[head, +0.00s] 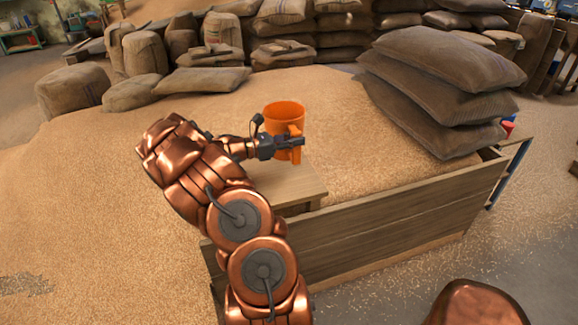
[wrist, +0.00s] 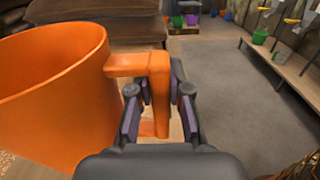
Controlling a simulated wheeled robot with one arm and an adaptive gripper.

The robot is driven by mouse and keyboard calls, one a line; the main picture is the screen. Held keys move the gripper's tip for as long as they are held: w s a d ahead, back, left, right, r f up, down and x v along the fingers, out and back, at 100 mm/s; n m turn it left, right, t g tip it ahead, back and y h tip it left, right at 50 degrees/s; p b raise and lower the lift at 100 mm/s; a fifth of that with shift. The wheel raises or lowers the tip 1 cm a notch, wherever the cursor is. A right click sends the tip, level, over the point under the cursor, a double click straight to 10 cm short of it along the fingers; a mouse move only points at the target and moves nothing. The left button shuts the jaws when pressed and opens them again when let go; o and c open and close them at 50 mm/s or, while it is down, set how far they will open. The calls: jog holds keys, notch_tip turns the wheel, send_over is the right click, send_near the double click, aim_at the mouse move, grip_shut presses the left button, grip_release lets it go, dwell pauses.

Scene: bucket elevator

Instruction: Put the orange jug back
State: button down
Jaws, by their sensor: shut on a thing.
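The orange jug (head: 283,113) is upright at the far end of my arm in the head view. In the wrist view the jug (wrist: 50,90) fills the left side, with its handle (wrist: 160,80) pointing right. My gripper (head: 290,143) is shut on the handle, with one finger on each side of it in the wrist view (wrist: 160,105). A small wooden board or table top (head: 285,188) lies below and in front of the jug. Whether the jug's base touches it is hidden by my gripper.
A heap of grain (head: 80,180) spreads around the board. A wooden plank wall (head: 400,230) stands at the front. Stacked sacks (head: 440,90) lie at the right, more sacks (head: 215,80) behind. The wrist view shows open grey floor (wrist: 235,90) and a bench (wrist: 285,70).

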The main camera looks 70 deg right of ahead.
aim_at(292, 162)
jog(key=shift+f, duration=4.05)
jog(key=c, duration=1.1)
grip_release()
jog(key=shift+f+p, duration=0.1)
jog(key=shift+p, duration=0.4)
